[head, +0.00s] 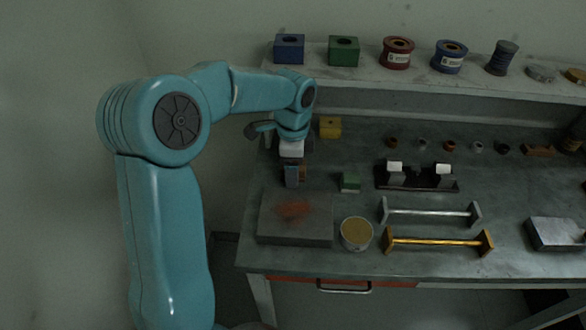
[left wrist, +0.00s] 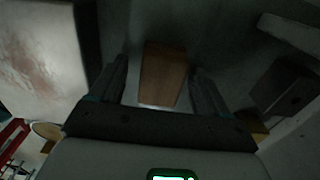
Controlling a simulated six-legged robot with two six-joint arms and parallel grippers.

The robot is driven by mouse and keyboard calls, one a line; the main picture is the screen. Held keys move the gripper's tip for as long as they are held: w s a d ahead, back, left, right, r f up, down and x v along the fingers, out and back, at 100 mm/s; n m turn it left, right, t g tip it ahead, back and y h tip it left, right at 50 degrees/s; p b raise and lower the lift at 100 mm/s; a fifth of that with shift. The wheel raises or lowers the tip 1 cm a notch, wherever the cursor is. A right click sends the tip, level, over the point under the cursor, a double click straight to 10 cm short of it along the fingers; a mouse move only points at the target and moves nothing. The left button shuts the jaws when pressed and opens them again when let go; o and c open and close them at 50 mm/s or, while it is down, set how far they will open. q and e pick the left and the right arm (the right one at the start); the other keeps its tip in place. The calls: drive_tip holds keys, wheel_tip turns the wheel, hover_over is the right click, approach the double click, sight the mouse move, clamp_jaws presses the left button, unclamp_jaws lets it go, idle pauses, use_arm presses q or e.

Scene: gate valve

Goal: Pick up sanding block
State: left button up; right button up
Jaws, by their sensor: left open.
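The sanding block looks like a small brown block (left wrist: 163,75). In the left wrist view it lies between the two dark fingers of my left gripper (left wrist: 163,90), with a narrow gap showing on each side. In the head view my left gripper (head: 293,175) points down at the left end of the bench, behind the rust-stained plate. A brown patch of the block (head: 304,173) shows beside the fingers; the rest is hidden. The gripper is open around the block. I cannot tell how high the fingertips are above the bench. My right gripper is not in view.
The rust-stained plate (head: 295,222) and a round tub (head: 356,234) are at the bench front. A shelf (head: 365,80) with blocks and spools runs along the back.

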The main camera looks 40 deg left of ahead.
use_arm(q)
drive_tip(key=shift+w, duration=0.15)
drive_tip(key=c, duration=0.9)
drive_tip(key=shift+c, duration=0.8)
drive_tip(key=shift+r, duration=0.1)
drive_tip(key=shift+r, duration=0.2)
wheel_tip(320, 180, up, 20)
drive_tip(key=p, duration=0.3)
drive_tip(key=shift+f, duration=0.25)
